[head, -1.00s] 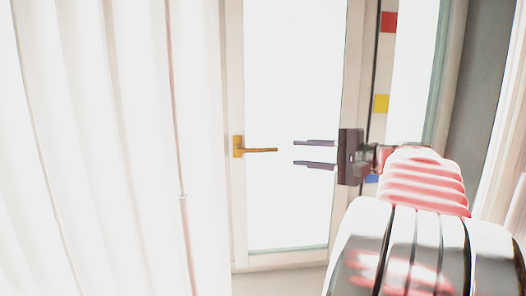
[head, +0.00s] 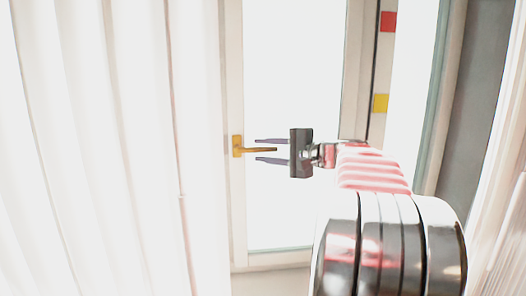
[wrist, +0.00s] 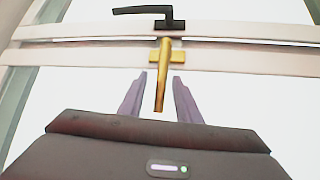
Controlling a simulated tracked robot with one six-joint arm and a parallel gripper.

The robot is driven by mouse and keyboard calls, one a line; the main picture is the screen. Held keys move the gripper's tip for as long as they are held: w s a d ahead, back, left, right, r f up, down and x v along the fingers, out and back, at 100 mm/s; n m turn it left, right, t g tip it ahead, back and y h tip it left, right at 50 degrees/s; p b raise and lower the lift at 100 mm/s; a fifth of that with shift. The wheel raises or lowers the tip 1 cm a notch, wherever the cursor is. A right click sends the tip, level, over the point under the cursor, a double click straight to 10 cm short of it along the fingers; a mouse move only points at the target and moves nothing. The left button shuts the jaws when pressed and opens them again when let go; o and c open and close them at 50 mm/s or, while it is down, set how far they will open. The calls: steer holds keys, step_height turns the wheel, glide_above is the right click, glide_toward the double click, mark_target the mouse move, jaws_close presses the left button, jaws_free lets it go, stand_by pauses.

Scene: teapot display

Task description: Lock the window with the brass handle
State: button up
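The brass handle (head: 260,150) is on the left side of the window frame (head: 237,210) and points horizontally to the right in the head view. My gripper (head: 256,151) is open, its two fingers pointing left, one above and one below the handle's free end. In the wrist view the brass handle (wrist: 161,80) runs down between the open fingers of my gripper (wrist: 158,95), with a gap on each side. Neither finger appears to touch it. The handle's mounting plate is in full view.
A black handle (wrist: 150,12) sits on a neighbouring frame bar beyond the brass one in the wrist view. White curtains (head: 110,150) hang at the left. The glass before the gripper is clear.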

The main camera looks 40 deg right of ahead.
steer(key=shift+w, duration=0.4)
steer(key=shift+c, duration=0.2)
jaws_close()
